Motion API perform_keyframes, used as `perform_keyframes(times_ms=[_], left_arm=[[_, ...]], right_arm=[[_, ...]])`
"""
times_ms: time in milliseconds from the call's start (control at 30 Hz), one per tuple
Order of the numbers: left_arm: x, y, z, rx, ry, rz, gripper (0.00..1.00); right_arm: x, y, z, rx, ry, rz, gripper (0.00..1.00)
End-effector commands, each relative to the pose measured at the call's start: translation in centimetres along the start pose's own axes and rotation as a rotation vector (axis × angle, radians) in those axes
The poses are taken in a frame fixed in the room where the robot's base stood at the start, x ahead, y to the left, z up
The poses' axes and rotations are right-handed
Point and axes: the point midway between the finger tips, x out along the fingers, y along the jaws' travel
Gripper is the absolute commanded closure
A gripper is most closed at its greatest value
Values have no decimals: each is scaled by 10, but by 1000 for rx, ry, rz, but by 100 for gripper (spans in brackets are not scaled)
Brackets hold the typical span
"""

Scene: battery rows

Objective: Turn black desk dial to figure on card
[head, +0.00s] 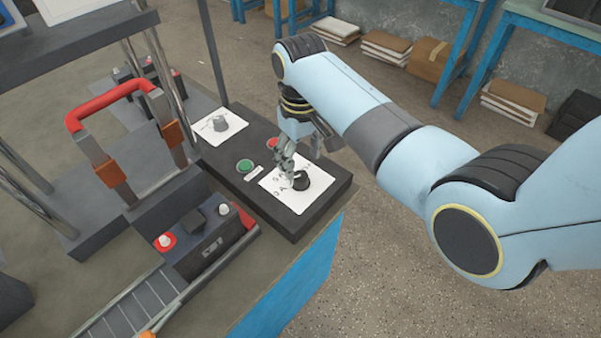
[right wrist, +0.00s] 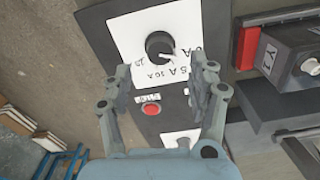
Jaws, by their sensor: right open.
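The black dial (head: 301,181) stands on a white scale plate (head: 298,208) at the near end of a dark desk panel. In the right wrist view the dial (right wrist: 158,45) is round, with a pale pointer mark towards the lower right. The plate (right wrist: 126,32) carries printed figures along the dial's lower side, some hard to read. My right gripper (head: 303,158) is just above the dial in the head view. In the wrist view its open fingers (right wrist: 157,95) are apart, with nothing between them; the dial appears beyond the tips. My left gripper is out of view.
A battery (head: 208,243) with red and white terminals stands to the left, near a red-handled frame (head: 105,100).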

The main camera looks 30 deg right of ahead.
Motion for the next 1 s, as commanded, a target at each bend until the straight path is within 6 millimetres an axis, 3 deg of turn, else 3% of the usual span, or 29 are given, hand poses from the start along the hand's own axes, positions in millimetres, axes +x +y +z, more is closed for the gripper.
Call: perform_keyframes(times_ms=[100, 300, 667, 1000], left_arm=[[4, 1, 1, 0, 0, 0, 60], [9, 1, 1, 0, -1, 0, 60], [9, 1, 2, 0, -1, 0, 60], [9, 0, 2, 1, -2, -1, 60]], right_arm=[[25, 0, 0, 0, -2, 0, 41], [51, 0, 0, 1, 0, 0, 41], [57, 0, 0, 1, 1, 0, 41], [57, 0, 0, 1, 1, 0, 83]])
